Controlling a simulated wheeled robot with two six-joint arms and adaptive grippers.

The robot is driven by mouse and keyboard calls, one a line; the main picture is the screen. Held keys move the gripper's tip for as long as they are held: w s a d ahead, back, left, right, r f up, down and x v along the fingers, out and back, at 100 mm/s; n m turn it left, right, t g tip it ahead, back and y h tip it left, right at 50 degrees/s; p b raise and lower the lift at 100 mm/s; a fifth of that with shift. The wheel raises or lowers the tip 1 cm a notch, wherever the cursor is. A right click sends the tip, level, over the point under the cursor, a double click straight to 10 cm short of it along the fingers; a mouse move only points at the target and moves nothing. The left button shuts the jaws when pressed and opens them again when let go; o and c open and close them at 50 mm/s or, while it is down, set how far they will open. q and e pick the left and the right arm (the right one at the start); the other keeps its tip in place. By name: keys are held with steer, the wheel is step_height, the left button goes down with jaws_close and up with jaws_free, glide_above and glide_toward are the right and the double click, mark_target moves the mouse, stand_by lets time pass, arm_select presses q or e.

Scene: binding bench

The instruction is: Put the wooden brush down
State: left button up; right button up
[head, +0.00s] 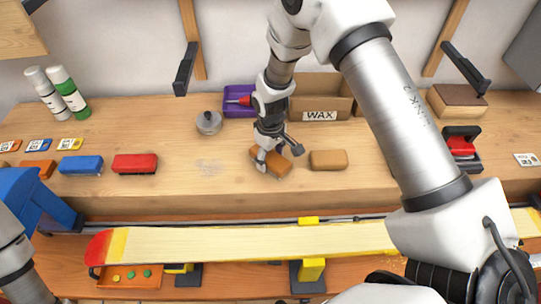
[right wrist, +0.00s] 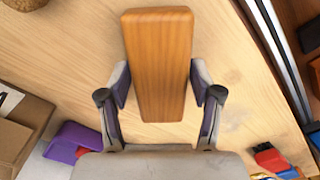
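The wooden brush (head: 275,164) is a brown block, partly covered by my right gripper (head: 271,163) in the head view. In the right wrist view the brush (right wrist: 158,65) lies between the two fingers of my right gripper (right wrist: 159,82), lengthwise, and both pads touch its sides. It is at or just above the bench top (head: 215,184); I cannot tell whether it touches the wood. My left gripper is out of the head view; only part of my left arm shows at the lower left.
A tan block (head: 328,160) sits right of the brush. Behind are a cardboard WAX box (head: 321,98), a purple bin (head: 237,106) and a grey round pot (head: 209,123). Red (head: 135,163) and blue (head: 81,165) brushes lie left. A ski (head: 240,243) runs along the front.

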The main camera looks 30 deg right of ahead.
mark_target(271, 157)
steer(key=shift+r, duration=0.1)
step_height(271, 157, up, 12)
steer(key=b, duration=0.3)
steer(key=shift+r, duration=0.1)
steer(key=shift+s, duration=0.1)
stand_by(0.5)
